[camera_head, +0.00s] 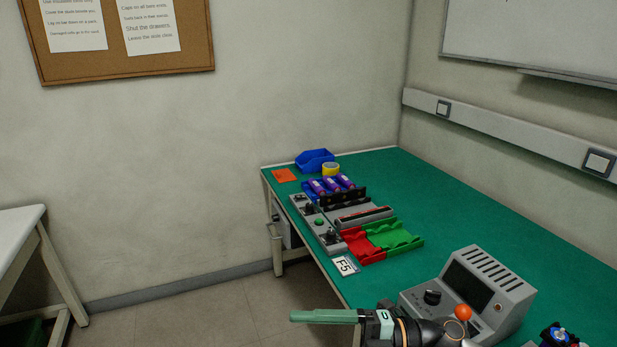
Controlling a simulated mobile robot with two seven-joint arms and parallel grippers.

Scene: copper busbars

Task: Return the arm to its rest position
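My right gripper (300,316) shows at the bottom centre, with its forearm coming in from the lower right. Its long grey-green fingers point left, beside the near-left edge of the green bench (440,200). I see the fingers edge-on, so I cannot tell whether they are apart. No object shows at their tips. My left gripper is not in view.
A grey instrument box (470,290) with an orange knob stands close behind the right forearm. Red (362,245) and green (393,235) trays, a grey fixture (318,222) and a blue bin (314,160) stand farther back. The bench's right side is largely clear.

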